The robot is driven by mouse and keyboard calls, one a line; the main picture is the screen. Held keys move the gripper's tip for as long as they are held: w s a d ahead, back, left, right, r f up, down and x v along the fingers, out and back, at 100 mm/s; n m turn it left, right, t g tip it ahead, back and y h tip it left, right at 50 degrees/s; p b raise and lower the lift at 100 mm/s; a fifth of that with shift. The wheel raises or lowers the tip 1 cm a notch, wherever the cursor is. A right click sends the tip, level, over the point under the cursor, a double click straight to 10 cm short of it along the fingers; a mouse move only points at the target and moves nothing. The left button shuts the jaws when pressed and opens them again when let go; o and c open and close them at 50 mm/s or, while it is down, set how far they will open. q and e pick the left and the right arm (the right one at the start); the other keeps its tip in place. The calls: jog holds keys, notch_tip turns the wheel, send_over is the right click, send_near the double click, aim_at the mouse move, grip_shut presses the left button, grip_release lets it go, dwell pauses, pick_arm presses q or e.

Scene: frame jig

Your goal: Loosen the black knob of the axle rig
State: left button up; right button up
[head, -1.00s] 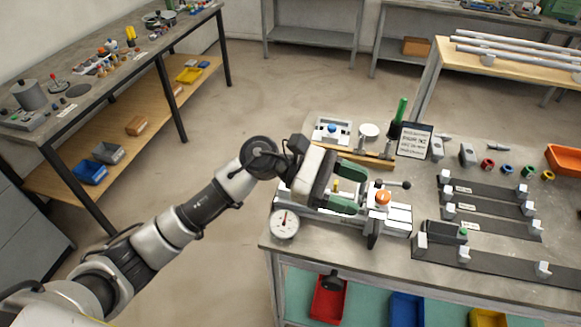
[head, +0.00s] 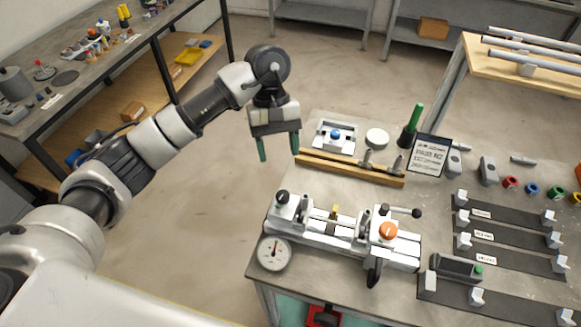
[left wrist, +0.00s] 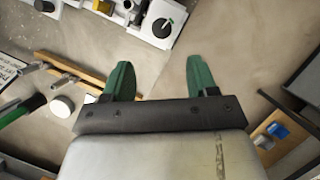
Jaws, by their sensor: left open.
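The axle rig (head: 338,238) is a long white fixture on the near left of the grey bench. Its black knob (head: 282,197) sits on the white block at the rig's left end. In the left wrist view the knob (left wrist: 163,27) is round and black with a white mark on top. An orange knob (head: 388,231) and a black-ended lever (head: 416,212) are on the rig's right part. My left gripper (head: 279,152) is open and empty, its green fingers pointing down, behind the rig's left end and apart from the knob. My right gripper is not in view.
A round dial gauge (head: 274,253) is at the rig's front left. A wooden rail (head: 350,169) with metal pieces lies behind the rig. A sign (head: 428,156) and a green-handled tool (head: 412,125) stand farther right. Open floor lies left of the bench.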

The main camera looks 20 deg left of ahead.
aim_at(283, 194)
pick_arm(q)
jog(key=p+x, duration=0.1)
jog(key=x, duration=0.1)
jog(key=p+x, duration=0.1)
jog(key=x, duration=0.1)
jog(key=shift+s, duration=0.4)
jog(key=p+x, duration=0.1)
jog(key=x, duration=0.2)
jog(key=shift+f, duration=0.1)
jog(key=shift+w+p+x, duration=0.25)
jog(key=shift+p+x, duration=0.3)
jog(key=shift+x, duration=0.5)
jog(key=shift+s+d+f, duration=0.1)
jog(key=shift+s+f, duration=0.05)
jog(key=shift+f, duration=0.25)
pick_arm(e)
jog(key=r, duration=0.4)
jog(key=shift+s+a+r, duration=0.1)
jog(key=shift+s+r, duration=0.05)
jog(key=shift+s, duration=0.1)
pick_arm(q)
jog(key=shift+c, duration=0.3)
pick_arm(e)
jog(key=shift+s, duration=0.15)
